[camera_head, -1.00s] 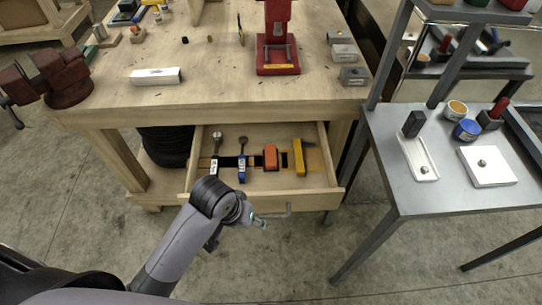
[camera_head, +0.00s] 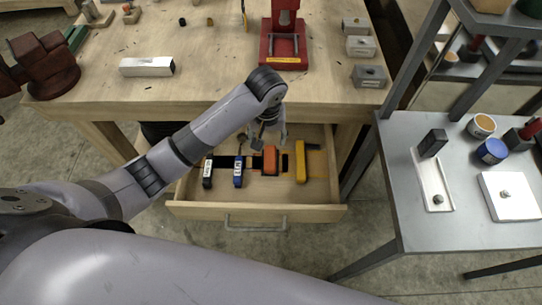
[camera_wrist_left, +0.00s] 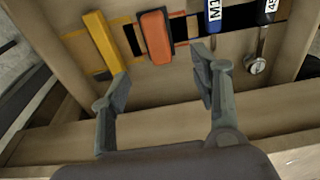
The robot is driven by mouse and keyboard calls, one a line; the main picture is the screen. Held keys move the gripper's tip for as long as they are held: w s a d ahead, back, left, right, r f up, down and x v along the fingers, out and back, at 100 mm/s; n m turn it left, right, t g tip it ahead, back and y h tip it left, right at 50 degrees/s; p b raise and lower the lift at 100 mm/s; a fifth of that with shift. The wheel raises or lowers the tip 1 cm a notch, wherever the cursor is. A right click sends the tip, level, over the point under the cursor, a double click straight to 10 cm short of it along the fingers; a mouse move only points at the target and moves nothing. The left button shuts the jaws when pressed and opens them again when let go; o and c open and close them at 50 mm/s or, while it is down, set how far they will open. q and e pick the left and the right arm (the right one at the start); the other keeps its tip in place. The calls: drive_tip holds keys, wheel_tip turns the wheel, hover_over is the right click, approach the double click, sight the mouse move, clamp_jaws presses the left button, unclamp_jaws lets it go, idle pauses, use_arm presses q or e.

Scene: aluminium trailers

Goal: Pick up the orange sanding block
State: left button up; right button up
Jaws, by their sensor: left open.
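The orange sanding block (camera_head: 270,160) lies in the open drawer (camera_head: 322,197) of the workbench, between a blue-handled tool (camera_head: 239,172) and a yellow tool (camera_head: 300,162). In the left wrist view the orange sanding block (camera_wrist_left: 157,37) lies beyond the fingertips. My left gripper (camera_head: 268,138) is above the back part of the drawer, close to the block's far end. In the left wrist view the left gripper (camera_wrist_left: 162,88) is open, with nothing between its fingers. My right gripper is not in view.
A second dark-handled tool (camera_head: 207,172) lies at the drawer's left. The workbench top (camera_head: 200,98) overhangs the back of the drawer. A red press (camera_head: 285,45) stands on the bench. A grey metal table (camera_head: 450,225) stands to the right.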

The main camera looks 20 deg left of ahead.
use_arm(q)
approach(270, 157)
drive_tip(key=shift+s+a+f, duration=0.15)
drive_tip(key=shift+s+a, duration=0.05)
drive_tip(key=shift+w+f, duration=0.2)
drive_tip(key=shift+f, duration=0.7)
wheel_tip(270, 157, down, 2)
drive_tip(key=shift+w+f, duration=0.1)
drive_tip(key=shift+w, duration=0.05)
drive_tip(key=shift+f, duration=0.3)
drive_tip(key=f, duration=0.3)
drive_tip(key=shift+w+d+f, duration=0.1)
drive_tip(key=shift+w+f, duration=0.2)
drive_tip(key=shift+w, duration=0.05)
drive_tip(key=shift+w+f, duration=0.1)
drive_tip(key=shift+f, duration=0.4)
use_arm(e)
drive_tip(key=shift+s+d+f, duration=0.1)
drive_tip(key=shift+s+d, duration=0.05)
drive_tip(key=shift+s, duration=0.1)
use_arm(q)
drive_tip(key=shift+c, duration=0.4)
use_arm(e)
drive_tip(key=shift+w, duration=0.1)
